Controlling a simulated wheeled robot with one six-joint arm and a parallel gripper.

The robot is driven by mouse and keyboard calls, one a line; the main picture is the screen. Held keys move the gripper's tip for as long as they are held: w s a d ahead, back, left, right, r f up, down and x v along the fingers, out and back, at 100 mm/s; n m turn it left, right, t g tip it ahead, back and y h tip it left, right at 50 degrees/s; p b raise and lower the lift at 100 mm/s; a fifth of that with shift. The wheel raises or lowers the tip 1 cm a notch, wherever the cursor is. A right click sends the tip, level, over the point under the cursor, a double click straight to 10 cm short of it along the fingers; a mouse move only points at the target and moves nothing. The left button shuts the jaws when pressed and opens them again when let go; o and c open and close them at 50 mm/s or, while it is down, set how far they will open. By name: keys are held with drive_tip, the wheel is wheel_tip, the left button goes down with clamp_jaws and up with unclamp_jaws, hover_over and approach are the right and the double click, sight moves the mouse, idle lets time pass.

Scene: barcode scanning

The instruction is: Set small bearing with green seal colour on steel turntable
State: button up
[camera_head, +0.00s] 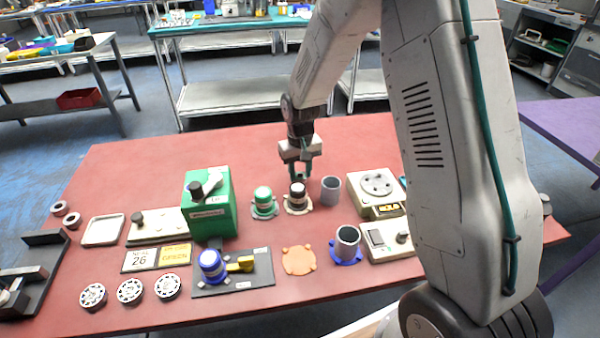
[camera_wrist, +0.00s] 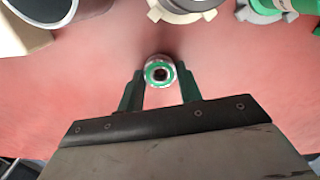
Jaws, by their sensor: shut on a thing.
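My gripper (camera_head: 300,174) points down over the far middle of the red table. It is shut on a small bearing with a green seal ring, which shows between the fingertips in the wrist view (camera_wrist: 158,72). In the head view the bearing is hard to make out, and its height above the table is unclear. The steel turntable (camera_head: 377,182) is a round metal disc with dark spots on a cream base, right of my gripper. Its top looks empty.
A grey cup (camera_head: 331,190) stands between my gripper and the turntable. A black-topped piece (camera_head: 297,194) and a green-topped piece (camera_head: 263,200) stand just in front of my gripper. A green box (camera_head: 210,215) is to the left. My arm covers the table's right part.

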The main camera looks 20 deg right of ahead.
drive_tip(key=shift+f, duration=0.35)
drive_tip(key=o, duration=1)
drive_tip(key=shift+f, duration=0.15)
